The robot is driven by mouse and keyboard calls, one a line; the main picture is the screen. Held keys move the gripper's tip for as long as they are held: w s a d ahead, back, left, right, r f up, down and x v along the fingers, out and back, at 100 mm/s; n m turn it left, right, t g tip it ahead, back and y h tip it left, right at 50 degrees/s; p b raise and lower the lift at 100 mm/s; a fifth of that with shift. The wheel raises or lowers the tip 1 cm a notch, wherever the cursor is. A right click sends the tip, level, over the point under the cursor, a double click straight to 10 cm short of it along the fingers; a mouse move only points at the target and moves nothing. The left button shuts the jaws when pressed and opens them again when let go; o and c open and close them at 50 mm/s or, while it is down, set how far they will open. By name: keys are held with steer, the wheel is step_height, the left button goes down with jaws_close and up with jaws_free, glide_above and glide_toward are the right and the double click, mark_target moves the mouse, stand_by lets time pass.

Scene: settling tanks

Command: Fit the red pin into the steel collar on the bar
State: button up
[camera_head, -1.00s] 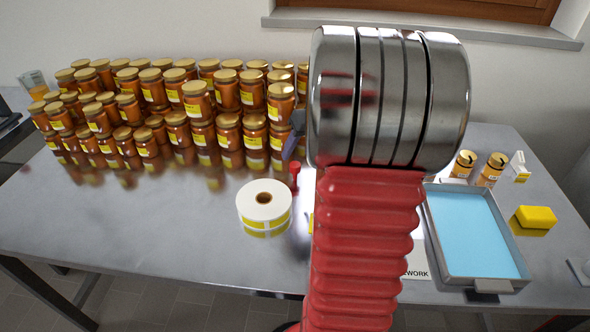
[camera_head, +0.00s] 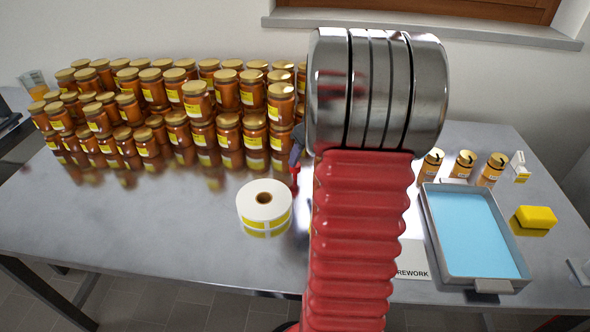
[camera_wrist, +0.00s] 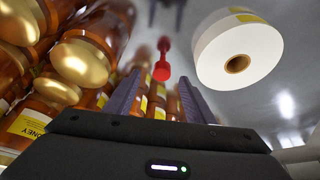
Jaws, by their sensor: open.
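The red pin (camera_head: 294,180) stands on the steel table just right of the label roll, its upper part partly covered by a finger of my gripper. In the wrist view the red pin (camera_wrist: 162,62) shows ahead of and between the fingers. My gripper (camera_wrist: 160,82) is open, with its two dark purple fingers apart and nothing between them that I can see held. In the head view only a bit of finger shows beside my arm. I cannot make out the steel collar or the bar; my arm hides part of the table.
A white label roll (camera_head: 264,205) sits close left of the pin. Many honey jars (camera_head: 228,135) crowd the back left, near my fingers. The front left of the table is clear.

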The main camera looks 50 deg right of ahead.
mark_target(297, 166)
steer(key=shift+x, duration=2.2)
steer(key=shift+a+x, duration=0.1)
steer(key=shift+x, duration=1.25)
steer(key=shift+a+x, duration=0.15)
steer(key=shift+x, duration=1.15)
steer(key=shift+s, duration=0.1)
steer(key=shift+c, duration=0.5)
steer(key=c, duration=1.1)
step_height(297, 166, up, 10)
